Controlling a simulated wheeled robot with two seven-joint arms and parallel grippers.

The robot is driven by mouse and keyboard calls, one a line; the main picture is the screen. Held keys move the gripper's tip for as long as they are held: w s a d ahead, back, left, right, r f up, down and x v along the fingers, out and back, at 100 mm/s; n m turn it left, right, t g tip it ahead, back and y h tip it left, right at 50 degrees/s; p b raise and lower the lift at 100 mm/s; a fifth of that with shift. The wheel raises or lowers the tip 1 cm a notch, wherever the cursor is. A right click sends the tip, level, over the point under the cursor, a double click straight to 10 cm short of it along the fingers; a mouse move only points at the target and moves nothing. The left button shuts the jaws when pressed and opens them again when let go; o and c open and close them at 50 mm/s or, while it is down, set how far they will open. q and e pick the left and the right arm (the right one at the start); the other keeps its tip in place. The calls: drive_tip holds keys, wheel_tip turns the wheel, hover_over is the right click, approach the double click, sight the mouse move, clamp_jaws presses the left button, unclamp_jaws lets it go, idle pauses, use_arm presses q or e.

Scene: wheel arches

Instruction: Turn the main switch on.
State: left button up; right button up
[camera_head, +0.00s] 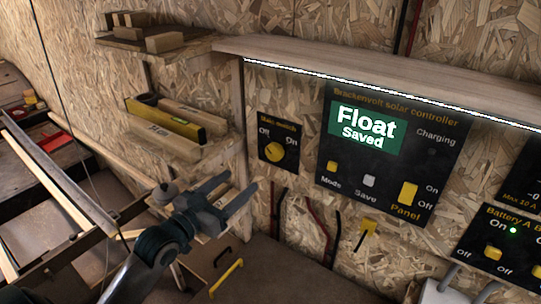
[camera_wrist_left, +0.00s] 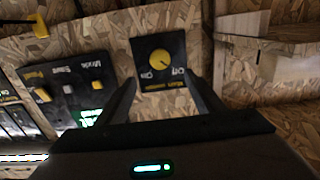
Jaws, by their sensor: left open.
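The main switch is a yellow round knob (camera_head: 274,151) on a black panel (camera_head: 265,125) on the chipboard wall, marked Off at upper left and On at upper right. Its small dark mark seems to point toward Off. My left gripper (camera_head: 242,182) is open and empty, in front of the wall, below and left of the knob, its fingers pointing toward the wall. In the left wrist view the panel appears upside down. The knob (camera_wrist_left: 161,63) shows beyond the gap between the two open fingers (camera_wrist_left: 161,84), apart from them. My right gripper is not in view.
A black solar controller (camera_head: 390,193) reading "Float Saved" is right of the switch, with a battery panel (camera_head: 510,235) further right. A wooden shelf (camera_head: 380,75) overhangs both. Small shelves with a yellow level (camera_head: 165,120) stand to the left. Cables hang below the switch.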

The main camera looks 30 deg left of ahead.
sight(272, 155)
use_arm(q)
drive_tip(key=w+p, duration=0.1)
drive_tip(key=w, duration=0.4)
drive_tip(key=w+d+p, duration=0.1)
drive_tip(key=w, duration=0.4)
drive_tip(key=w+d+p, duration=0.1)
drive_tip(key=w+p, duration=0.1)
drive_tip(key=w, duration=0.3)
drive_tip(key=shift+w+d, duration=0.15)
drive_tip(key=shift+w, duration=0.2)
drive_tip(key=shift+c, duration=0.3)
drive_tip(key=c, duration=1)
